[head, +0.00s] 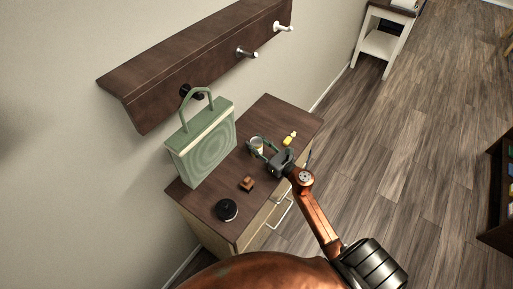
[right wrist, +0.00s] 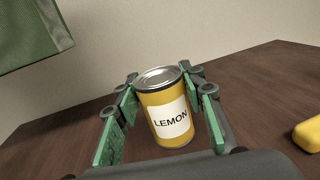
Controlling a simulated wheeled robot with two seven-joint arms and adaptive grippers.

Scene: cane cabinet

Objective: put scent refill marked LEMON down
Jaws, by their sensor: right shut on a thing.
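The scent refill marked LEMON (right wrist: 168,108) is a yellow can with a silver top and a white label, held slightly tilted between the green fingers in the right wrist view. It also shows small in the head view (head: 257,146). My right gripper (head: 264,149) is shut on it, at the cabinet top (head: 272,118). Whether the can's base touches the wood cannot be told. My left gripper is not in view.
A green bag (head: 206,146) hangs or stands at the wall, left of the can. A yellow object (head: 288,141) lies right of it. A small brown block (head: 247,184) and a round black object (head: 227,209) sit nearer the front. A peg rail (head: 190,65) is above.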

